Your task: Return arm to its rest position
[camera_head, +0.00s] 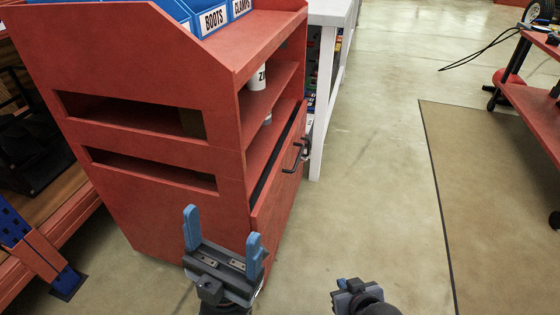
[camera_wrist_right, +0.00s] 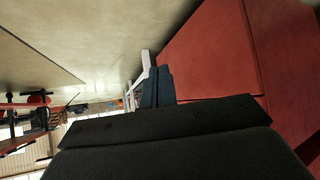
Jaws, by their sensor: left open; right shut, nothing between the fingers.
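My left gripper (camera_head: 224,243) is in front of the red cabinet (camera_head: 170,205) in the head view, its two blue fingers wide apart with nothing between them. My right gripper (camera_head: 345,285) is low in the head view, to the right of the cabinet and over the floor. It is shut and empty. In the right wrist view its closed fingers (camera_wrist_right: 157,87) point away from the camera, with the red cabinet side (camera_wrist_right: 215,55) to their right. Most of both arms is out of view.
Blue bins (camera_head: 212,18) labelled BOOTS and CLAMPS sit on the cabinet top. A dark handle (camera_head: 292,158) sticks out on its right face. A white table (camera_head: 328,90) stands behind. A red cart (camera_head: 535,100) is at far right. Open floor (camera_head: 375,160) lies between.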

